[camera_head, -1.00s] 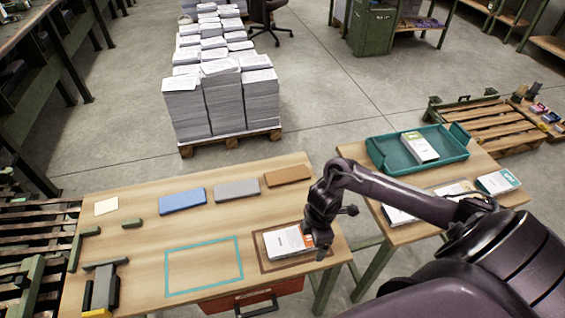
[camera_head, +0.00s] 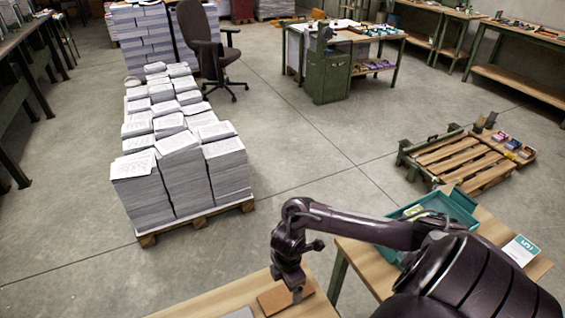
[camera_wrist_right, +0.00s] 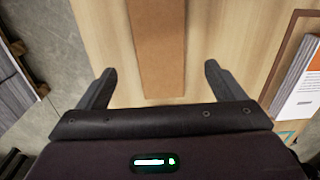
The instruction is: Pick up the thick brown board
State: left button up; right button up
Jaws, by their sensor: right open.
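The thick brown board (camera_head: 285,299) lies on the wooden table (camera_head: 213,303) near the bottom of the head view. In the right wrist view the brown board (camera_wrist_right: 158,45) runs up the middle, between the two spread fingers. My right gripper (camera_head: 297,293) is over the board in the head view and hides part of it. In the right wrist view my right gripper (camera_wrist_right: 158,80) is open and empty, with a finger on each side of the board and a gap to each. My left gripper is in neither view.
A white booklet with an orange mark (camera_wrist_right: 300,85) lies at the right in the wrist view. A grey board edge (camera_head: 240,313) shows at the bottom of the head view. A second table (camera_head: 365,265) holds a green tray (camera_head: 462,208). Paper stacks (camera_head: 180,165) stand on a pallet behind.

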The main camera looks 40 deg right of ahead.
aim_at(285, 294)
jog(key=shift+s+f, duration=0.1)
jog(key=shift+f, duration=0.45)
jog(key=f, duration=0.4)
jog(key=shift+a+f, duration=0.25)
jog(key=shift+a, duration=0.1)
jog(key=shift+w+f, duration=0.2)
jog(key=shift+f, duration=0.1)
jog(key=c, duration=0.6)
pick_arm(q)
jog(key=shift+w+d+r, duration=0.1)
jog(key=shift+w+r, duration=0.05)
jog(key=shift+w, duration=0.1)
pick_arm(e)
jog(key=c, duration=0.5)
jog(key=shift+r, duration=0.15)
